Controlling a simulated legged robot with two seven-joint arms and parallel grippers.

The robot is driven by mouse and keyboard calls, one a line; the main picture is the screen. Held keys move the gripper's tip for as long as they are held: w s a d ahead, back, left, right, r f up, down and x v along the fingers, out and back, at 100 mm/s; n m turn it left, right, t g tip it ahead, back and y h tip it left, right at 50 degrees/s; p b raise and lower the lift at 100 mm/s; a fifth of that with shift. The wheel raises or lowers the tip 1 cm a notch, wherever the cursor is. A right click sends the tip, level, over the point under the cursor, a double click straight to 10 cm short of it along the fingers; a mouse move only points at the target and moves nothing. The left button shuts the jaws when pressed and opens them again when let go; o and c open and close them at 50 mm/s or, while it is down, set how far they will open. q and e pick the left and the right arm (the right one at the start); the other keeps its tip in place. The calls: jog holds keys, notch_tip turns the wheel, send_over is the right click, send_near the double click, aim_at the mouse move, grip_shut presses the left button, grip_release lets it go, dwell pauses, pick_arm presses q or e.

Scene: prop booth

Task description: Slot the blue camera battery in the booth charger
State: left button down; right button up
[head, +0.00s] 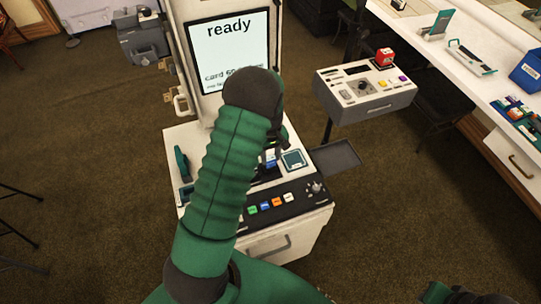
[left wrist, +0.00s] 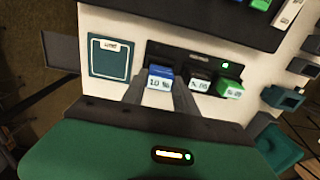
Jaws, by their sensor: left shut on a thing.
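The blue battery (left wrist: 161,75), with a white label on its end, is between the two fingers of my left gripper (left wrist: 162,86), which is shut on it. It lines up with the left end of the dark charger bay (left wrist: 196,60); I cannot tell how deep it sits. A black battery (left wrist: 198,80) and a green battery (left wrist: 230,88) are beside it in the charger, under a lit green light. In the head view my left gripper (head: 274,150) is over the white booth console (head: 313,187), and my arm hides most of the charger.
A screen (head: 228,50) reading "ready" stands behind the console. A row of coloured buttons (head: 264,206) and a knob lie along its front. A side control box (head: 366,90) with a red block and a white counter (head: 480,45) with small items are at the right.

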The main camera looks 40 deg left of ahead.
pick_arm(q)
jog(key=shift+f, duration=0.15)
dwell(0.3)
jog(key=shift+f+b, duration=0.35)
jog(key=shift+f, duration=0.25)
jog(key=shift+f, duration=0.5)
jog(key=c, duration=0.9)
grip_release()
jog(key=shift+r+p, duration=2.65)
jog(key=shift+r, duration=0.9)
